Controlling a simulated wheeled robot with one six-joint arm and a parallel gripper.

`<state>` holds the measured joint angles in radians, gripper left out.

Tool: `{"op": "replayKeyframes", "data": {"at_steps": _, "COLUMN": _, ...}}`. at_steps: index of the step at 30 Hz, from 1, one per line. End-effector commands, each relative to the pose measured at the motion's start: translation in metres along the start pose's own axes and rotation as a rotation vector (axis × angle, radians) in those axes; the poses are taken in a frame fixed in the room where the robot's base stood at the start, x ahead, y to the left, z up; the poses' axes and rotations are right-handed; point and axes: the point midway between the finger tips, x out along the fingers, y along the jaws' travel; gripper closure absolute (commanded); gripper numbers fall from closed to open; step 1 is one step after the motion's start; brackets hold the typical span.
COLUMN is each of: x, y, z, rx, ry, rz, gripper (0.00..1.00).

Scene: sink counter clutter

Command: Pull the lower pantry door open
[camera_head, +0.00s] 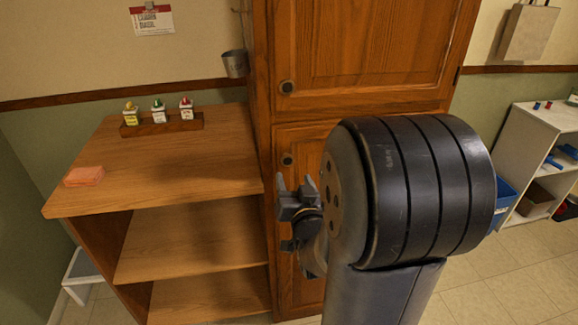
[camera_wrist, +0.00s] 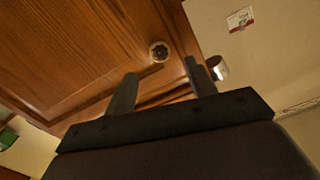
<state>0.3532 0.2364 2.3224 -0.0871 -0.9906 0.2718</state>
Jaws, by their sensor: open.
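The lower pantry door (camera_head: 305,142) is a wooden panel that looks shut, with a round dark knob (camera_head: 287,160) near its upper left corner. My arm covers much of the door. My gripper (camera_head: 296,181) is open, its fingers pointing up, just below that knob in the head view. In the wrist view, a round knob (camera_wrist: 160,51), seemingly the lower door's, shows just beyond the gap between my open fingers (camera_wrist: 161,72). Nothing is held, and no contact with the knob is visible.
The upper pantry door (camera_head: 365,40) with its own knob (camera_head: 287,87) is above. A wooden shelf unit (camera_head: 160,165) stands at left, bearing bottles in a rack (camera_head: 165,125) and a pink block (camera_head: 84,176). A metal cup (camera_head: 235,63) hangs beside the pantry. Tiled floor (camera_head: 500,285) shows at right.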

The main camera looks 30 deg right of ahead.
Motion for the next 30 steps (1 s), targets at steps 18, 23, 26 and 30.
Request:
{"op": "replayKeyframes", "data": {"at_steps": 18, "x": 0.064, "y": 0.0, "z": 0.0, "rx": 0.0, "ry": -0.001, "rz": 0.0, "gripper": 0.47}}
{"op": "replayKeyframes", "data": {"at_steps": 23, "x": 0.064, "y": 0.0, "z": 0.0, "rx": 0.0, "ry": -0.001, "rz": 0.0, "gripper": 0.47}}
{"op": "replayKeyframes", "data": {"at_steps": 26, "x": 0.063, "y": 0.0, "z": 0.0, "rx": 0.0, "ry": -0.001, "rz": 0.0, "gripper": 0.51}}
{"op": "replayKeyframes", "data": {"at_steps": 30, "x": 0.063, "y": 0.0, "z": 0.0, "rx": 0.0, "ry": -0.001, "rz": 0.0, "gripper": 0.63}}
